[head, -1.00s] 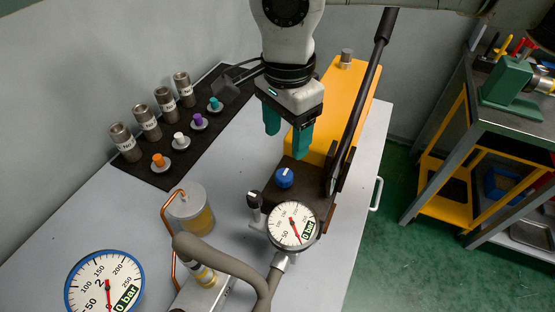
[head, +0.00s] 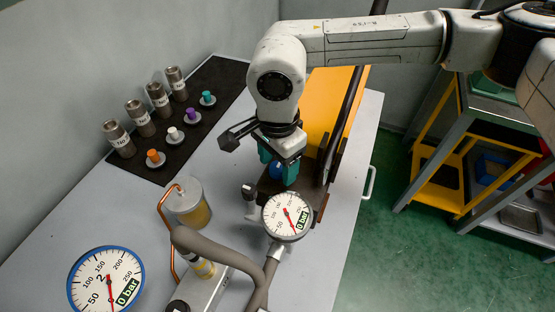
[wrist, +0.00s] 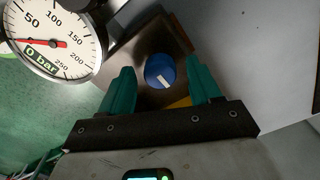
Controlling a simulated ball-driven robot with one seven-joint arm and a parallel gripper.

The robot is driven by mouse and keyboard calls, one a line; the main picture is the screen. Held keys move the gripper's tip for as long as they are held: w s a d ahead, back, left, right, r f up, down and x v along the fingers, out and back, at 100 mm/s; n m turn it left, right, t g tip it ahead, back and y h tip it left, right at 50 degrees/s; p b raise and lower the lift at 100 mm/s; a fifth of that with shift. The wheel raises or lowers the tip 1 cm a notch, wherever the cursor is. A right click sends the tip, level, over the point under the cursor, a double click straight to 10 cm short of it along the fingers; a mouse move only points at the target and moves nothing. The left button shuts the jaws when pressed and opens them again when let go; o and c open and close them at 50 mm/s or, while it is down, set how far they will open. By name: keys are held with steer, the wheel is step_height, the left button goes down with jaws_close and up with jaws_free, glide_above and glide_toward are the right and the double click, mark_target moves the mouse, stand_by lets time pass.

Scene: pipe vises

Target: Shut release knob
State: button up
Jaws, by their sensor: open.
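The release knob (wrist: 160,71) is blue and round with a white pointer mark. It sits on top of a dark brown block (wrist: 148,40). In the head view the knob (head: 276,170) is partly hidden by my gripper. My gripper (head: 278,168) points down over the knob, its teal fingers open. In the wrist view my gripper (wrist: 162,88) has one finger on each side of the knob, with gaps between the fingers and the knob.
A round gauge (head: 288,216) reading 0 bar stands close in front of the block. A yellow tank (head: 330,100) and a long black lever (head: 345,115) are behind. A larger blue-rimmed gauge (head: 105,280) is at lower left. Several metal cylinders (head: 140,117) stand on a black mat.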

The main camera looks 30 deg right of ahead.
steer(key=c, duration=1)
steer(key=shift+c, duration=0.2)
steer(key=shift+f+m+b, duration=0.1)
steer(key=shift+m+b, duration=0.2)
steer(key=shift+b, duration=0.05)
steer(key=m+b, duration=0.3)
steer(key=shift+f+b, duration=0.15)
steer(key=shift+b, duration=0.15)
steer(key=m+b, duration=0.4)
steer(key=m, duration=0.1)
steer(key=m+b, duration=0.4)
steer(key=m, duration=0.1)
steer(key=shift+w, duration=0.1)
steer(key=shift+r+m+b, duration=0.15)
steer(key=shift+m+b, duration=0.55)
steer(key=shift+m, duration=0.4)
steer(key=shift+r+m+b, duration=0.15)
steer(key=shift+m+b, duration=0.5)
steer(key=shift+m, duration=0.45)
